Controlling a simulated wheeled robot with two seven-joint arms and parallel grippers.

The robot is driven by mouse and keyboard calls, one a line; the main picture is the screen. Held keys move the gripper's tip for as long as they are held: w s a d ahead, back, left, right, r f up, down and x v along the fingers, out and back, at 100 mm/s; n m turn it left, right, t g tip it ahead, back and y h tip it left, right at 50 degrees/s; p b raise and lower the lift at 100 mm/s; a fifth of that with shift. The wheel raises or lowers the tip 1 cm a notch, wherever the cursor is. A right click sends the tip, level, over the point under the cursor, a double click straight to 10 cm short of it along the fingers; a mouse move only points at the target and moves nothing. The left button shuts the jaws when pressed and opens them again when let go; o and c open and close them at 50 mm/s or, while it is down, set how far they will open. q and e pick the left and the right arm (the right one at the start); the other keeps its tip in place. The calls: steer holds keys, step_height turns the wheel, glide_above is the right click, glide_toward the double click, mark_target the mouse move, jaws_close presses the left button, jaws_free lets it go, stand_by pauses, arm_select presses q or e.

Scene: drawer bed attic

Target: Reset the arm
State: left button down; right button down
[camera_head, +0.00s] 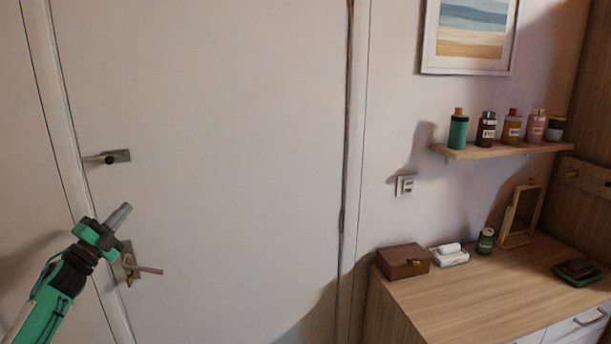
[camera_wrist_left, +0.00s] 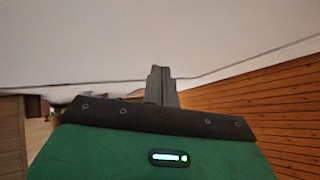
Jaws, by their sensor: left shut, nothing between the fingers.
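My left arm comes in from the lower left in the head view. Its gripper (camera_head: 121,213) is shut and empty, tilted up to the right in front of the white door (camera_head: 220,150). It appears close to the lower door handle (camera_head: 146,269) in the picture; whether they touch I cannot tell. In the left wrist view the gripper's fingers (camera_wrist_left: 161,85) are together, with nothing between them. My right gripper is not in view.
An upper handle (camera_head: 108,157) is on the door. At the right a wooden dresser (camera_head: 450,300) holds a brown box (camera_head: 403,261), a green can (camera_head: 485,241) and a framed stand (camera_head: 521,215). Several bottles stand on a wall shelf (camera_head: 500,150).

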arm_select(q)
steer(key=w+a+f+n+g+y, duration=0.25)
steer(key=a+f+n+y, duration=0.35)
steer(key=a+n+y, duration=0.65)
steer(key=s+d+f+n+g, duration=0.2)
steer(key=s+d+f, duration=0.1)
steer(key=f, duration=1)
steer(key=s+d+f+n+g, duration=0.2)
steer(key=s+d+f, duration=0.1)
steer(key=f, duration=1.1)
steer(key=s+d+f+n+g, duration=0.1)
steer(key=s+d+f+g, duration=0.15)
steer(key=f, duration=1.05)
steer(key=s+d+f+g+h, duration=0.1)
steer(key=s+d+f+g, duration=0.35)
steer(key=s+f, duration=1.05)
steer(key=s+d+f+g+h, duration=0.1)
steer(key=s+d+f+g, duration=0.1)
steer(key=s+d+f, duration=1)
steer(key=s+d+f+g, duration=0.1)
steer(key=s+d+f, duration=0.2)
steer(key=s, duration=0.8)
steer(key=s+d+f+n+g+h, duration=0.1)
steer(key=s+f, duration=0.5)
steer(key=s, duration=0.6)
steer(key=s+d+f+g, duration=0.3)
steer(key=s+d+f, duration=0.1)
steer(key=s, duration=0.8)
steer(key=shift+d+f, duration=0.4)
steer(key=shift+d, duration=0.15)
